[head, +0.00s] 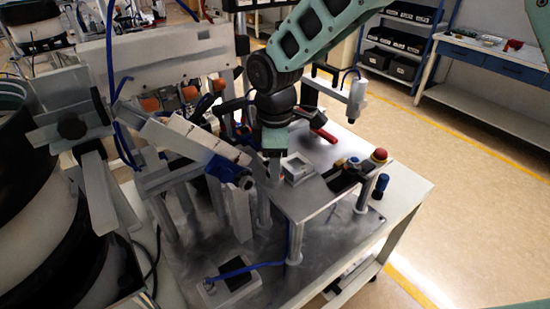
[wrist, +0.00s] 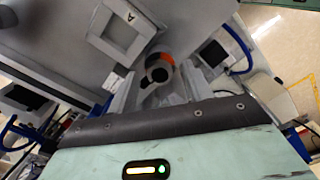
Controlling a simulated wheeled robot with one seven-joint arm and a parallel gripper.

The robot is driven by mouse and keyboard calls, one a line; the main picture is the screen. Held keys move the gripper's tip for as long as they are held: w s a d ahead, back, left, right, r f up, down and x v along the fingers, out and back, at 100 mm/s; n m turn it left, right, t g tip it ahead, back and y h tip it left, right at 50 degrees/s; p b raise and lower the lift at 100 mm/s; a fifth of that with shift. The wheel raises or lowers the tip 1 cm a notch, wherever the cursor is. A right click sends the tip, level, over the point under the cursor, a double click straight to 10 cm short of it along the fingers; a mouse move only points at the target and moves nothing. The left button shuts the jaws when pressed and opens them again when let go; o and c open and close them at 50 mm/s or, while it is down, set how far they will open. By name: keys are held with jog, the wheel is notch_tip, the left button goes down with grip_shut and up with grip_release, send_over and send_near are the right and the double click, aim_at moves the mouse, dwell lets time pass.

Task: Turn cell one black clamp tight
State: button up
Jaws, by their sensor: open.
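My gripper (head: 273,170) points down over the metal work table (head: 325,200), just left of a square light-grey block with a square opening (head: 297,168). In the wrist view its two grey fingers stand apart (wrist: 160,88), and a grey round part with a dark centre and an orange-red band (wrist: 158,68) shows between and beyond them. I cannot tell whether they touch it. A black knob (head: 71,127) sits on the bracket by the feeder bowl at left. I cannot tell which dark part is the black clamp.
A red handle (head: 325,134) lies behind the square block. A black box with coloured buttons (head: 344,178) and a red knob (head: 379,155) stand at the table's right edge. A grey sloping rail (head: 190,140) is close on the left. The floor at right is clear.

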jog(key=c, duration=1)
jog(key=shift+o, duration=0.2)
jog(key=shift+m, duration=0.4)
jog(key=m, duration=0.3)
jog(key=shift+m+b, duration=0.3)
jog(key=shift+b, duration=0.05)
jog(key=m, duration=0.4)
jog(key=shift+m, duration=0.3)
jog(key=m, duration=0.4)
jog(key=shift+a+r+b, duration=0.1)
jog(key=shift+b, duration=0.2)
jog(key=shift+m, duration=2.1)
